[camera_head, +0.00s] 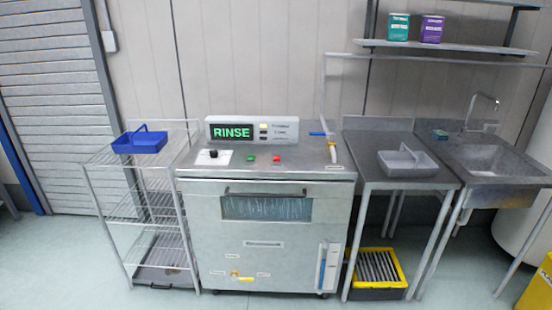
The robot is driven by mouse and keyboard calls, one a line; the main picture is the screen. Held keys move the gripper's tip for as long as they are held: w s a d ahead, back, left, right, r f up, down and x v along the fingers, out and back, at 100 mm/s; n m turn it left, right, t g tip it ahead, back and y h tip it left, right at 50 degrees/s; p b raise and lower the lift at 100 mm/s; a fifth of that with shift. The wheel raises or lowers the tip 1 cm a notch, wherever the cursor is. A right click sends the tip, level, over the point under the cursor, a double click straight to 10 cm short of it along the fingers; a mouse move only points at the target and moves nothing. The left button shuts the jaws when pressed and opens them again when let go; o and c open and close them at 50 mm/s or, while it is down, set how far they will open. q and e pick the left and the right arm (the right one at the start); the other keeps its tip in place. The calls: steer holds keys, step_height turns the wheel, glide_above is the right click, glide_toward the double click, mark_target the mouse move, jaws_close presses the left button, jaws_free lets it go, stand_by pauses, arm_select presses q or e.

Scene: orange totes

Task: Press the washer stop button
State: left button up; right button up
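The washer (265,235) stands in the middle of the head view, a steel cabinet with its front door closed and a dark window in it. Its display (231,132) reads RINSE in green. On the top panel a green button (250,158) and a red button (276,158) sit side by side. A black knob (213,153) on a white plate is to their left. Labels near the buttons are too small to read, so I cannot confirm which is the stop button. Neither of my grippers is in view.
A wire rack with a blue basket (140,141) stands left of the washer. On the right are a steel table with a grey basket (406,162), a sink (495,162), and a yellow-rimmed crate (401,266) below. The floor in front is clear.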

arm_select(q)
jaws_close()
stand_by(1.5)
